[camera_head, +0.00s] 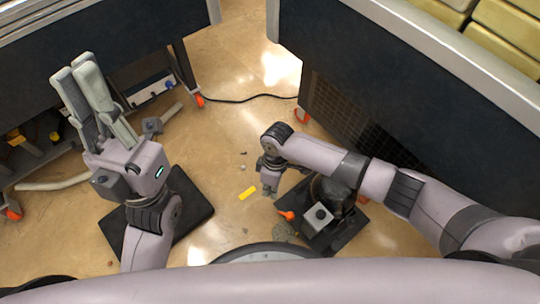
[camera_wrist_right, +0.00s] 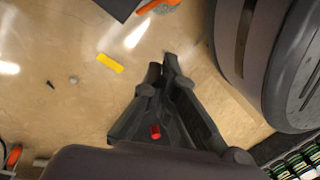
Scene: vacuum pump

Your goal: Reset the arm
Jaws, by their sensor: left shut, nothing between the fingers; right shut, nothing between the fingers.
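My left gripper (camera_head: 75,72) is at the left of the head view, raised with its fingers pointing toward the top. It is shut and empty. My right arm comes in from the right and bends down at the wrist. Its gripper (camera_head: 269,188) hangs over the floor near the middle of the head view. In the right wrist view the right gripper (camera_wrist_right: 166,63) shows its fingertips together with nothing between them. A dark device with a grey block (camera_head: 318,219) and an orange knob (camera_head: 287,215) stands beside the right gripper, partly hidden under my right arm.
A yellow strip (camera_head: 248,193) lies on the floor, also seen in the right wrist view (camera_wrist_right: 110,62), with small loose parts (camera_wrist_right: 73,79) near it. Dark benches (camera_head: 400,110) stand right and left (camera_head: 40,85). A black cable (camera_head: 250,99) crosses the open floor between them.

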